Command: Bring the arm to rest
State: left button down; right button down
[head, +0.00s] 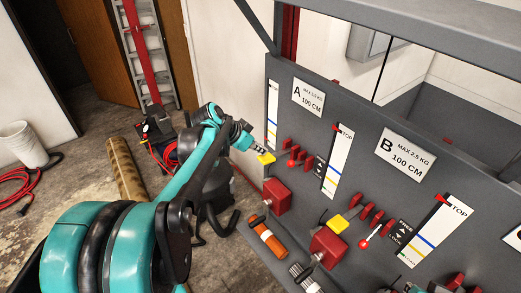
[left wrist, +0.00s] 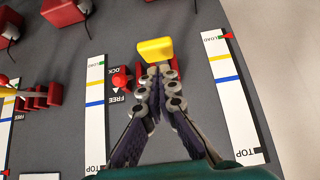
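My left arm (head: 200,150) reaches from the lower left to the grey panel (head: 300,140). In the head view its gripper (head: 258,149) is by a yellow tab (head: 266,158) at section A. In the left wrist view the fingers of the left gripper (left wrist: 157,72) come together, and their tips overlap the lower edge of the yellow tab (left wrist: 155,49). No part of the tab shows between the fingers, and I cannot tell whether they touch it. A small teal piece at the bottom edge of the head view may be my right arm; its gripper does not show.
The panel carries red levers, scale strips and red blocks (head: 277,196). A second yellow tab (head: 338,223) is at section B. An orange cylinder (head: 270,243) is by the panel's lower edge. A ladder (head: 150,50), a white bucket (head: 24,146) and a rolled rug (head: 124,170) are at left.

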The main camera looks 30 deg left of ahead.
pick_arm(q)
jog(key=p+v, duration=0.4)
jog(key=v, duration=0.4)
jog(key=shift+p, duration=0.4)
dwell(0.5)
